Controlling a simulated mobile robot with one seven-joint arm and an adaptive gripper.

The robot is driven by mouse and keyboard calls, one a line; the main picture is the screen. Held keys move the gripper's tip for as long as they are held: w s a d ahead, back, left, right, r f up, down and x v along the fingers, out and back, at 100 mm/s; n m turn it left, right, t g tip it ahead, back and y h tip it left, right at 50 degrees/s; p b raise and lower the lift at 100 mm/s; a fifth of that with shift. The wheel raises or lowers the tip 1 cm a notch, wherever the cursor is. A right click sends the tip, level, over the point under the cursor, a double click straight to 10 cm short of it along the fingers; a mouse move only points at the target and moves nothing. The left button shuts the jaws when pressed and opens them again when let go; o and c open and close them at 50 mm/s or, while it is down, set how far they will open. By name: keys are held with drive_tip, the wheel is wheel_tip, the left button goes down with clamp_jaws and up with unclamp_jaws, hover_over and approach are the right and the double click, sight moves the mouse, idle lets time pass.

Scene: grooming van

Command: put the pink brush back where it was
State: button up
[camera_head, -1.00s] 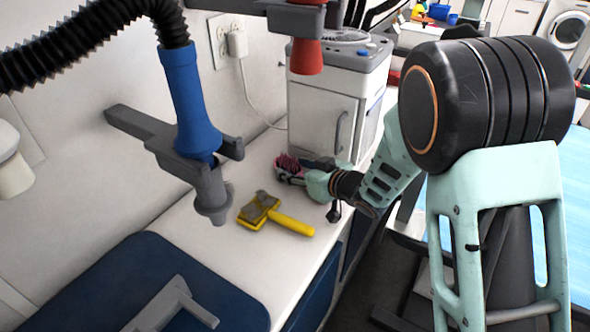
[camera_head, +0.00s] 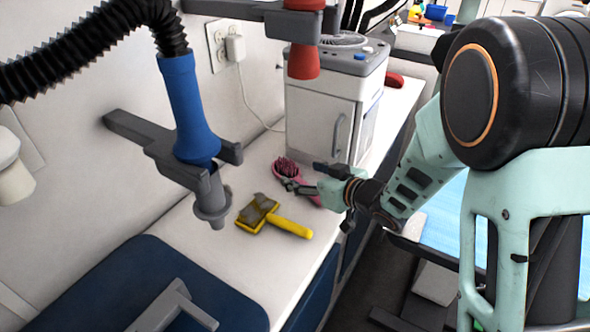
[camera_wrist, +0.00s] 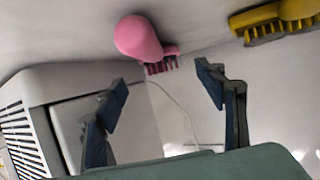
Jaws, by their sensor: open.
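The pink brush (camera_head: 286,167) lies on the white counter (camera_head: 265,265) in front of the white cabinet unit, bristles up, its handle running toward the front right. My gripper (camera_head: 304,178) is open beside the brush, its fingers overlapping part of the handle in the head view. In the wrist view, the pink brush (camera_wrist: 140,38) shows beyond the open fingertips (camera_wrist: 162,77), with nothing between the fingers. Whether a finger still touches it I cannot tell.
A yellow brush (camera_head: 273,217) lies on the counter to the front left. The white cabinet unit (camera_head: 318,120) stands close behind the pink brush. A blue dryer nozzle (camera_head: 188,115) in a grey holder (camera_head: 150,135) overhangs the left. A dark blue mat (camera_head: 120,290) is at the front.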

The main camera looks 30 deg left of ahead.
drive_tip(key=p+v, duration=0.1)
drive_tip(key=v, duration=0.6)
drive_tip(key=shift+a, duration=0.1)
drive_tip(key=shift+f, duration=0.1)
